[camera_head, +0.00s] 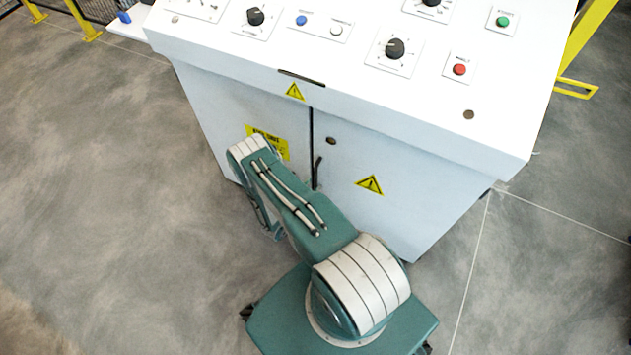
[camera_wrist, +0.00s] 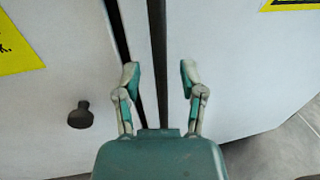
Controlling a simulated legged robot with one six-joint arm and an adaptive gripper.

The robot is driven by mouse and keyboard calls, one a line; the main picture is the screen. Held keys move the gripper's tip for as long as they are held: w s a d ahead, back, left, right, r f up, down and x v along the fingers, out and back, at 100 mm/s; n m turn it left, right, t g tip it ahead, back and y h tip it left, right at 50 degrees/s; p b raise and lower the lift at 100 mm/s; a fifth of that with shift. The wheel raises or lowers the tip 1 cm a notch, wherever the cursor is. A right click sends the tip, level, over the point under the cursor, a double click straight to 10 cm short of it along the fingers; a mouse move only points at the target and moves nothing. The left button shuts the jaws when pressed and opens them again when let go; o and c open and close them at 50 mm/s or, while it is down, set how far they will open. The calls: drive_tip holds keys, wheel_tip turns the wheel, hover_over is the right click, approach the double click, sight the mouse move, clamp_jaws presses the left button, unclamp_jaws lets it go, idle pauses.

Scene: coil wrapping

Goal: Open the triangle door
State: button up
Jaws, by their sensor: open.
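The triangle door (camera_head: 400,205) is the right-hand white cabinet door, with a yellow warning triangle (camera_head: 369,185). It looks closed. Its slim black upright handle (camera_head: 317,172) is near its left edge, beside the dark gap between the doors. In the wrist view, my gripper (camera_wrist: 159,78) is open in front of the doors. A dark upright bar (camera_wrist: 158,45), which looks like this handle, runs between its two fingers, with space on both sides. No contact is visible. My arm hides the gripper in the head view.
Above the doors, the white console (camera_head: 330,50) overhangs with dials and buttons. Grey floor (camera_head: 90,190) is clear on the left. Yellow railing parts (camera_head: 585,45) stand at the back right.

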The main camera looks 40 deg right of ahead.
drive_tip(key=shift+w+d, duration=0.2)
drive_tip(key=shift+d, duration=0.7)
drive_tip(key=c, duration=0.7)
clamp_jaws()
drive_tip(key=shift+a, duration=0.15)
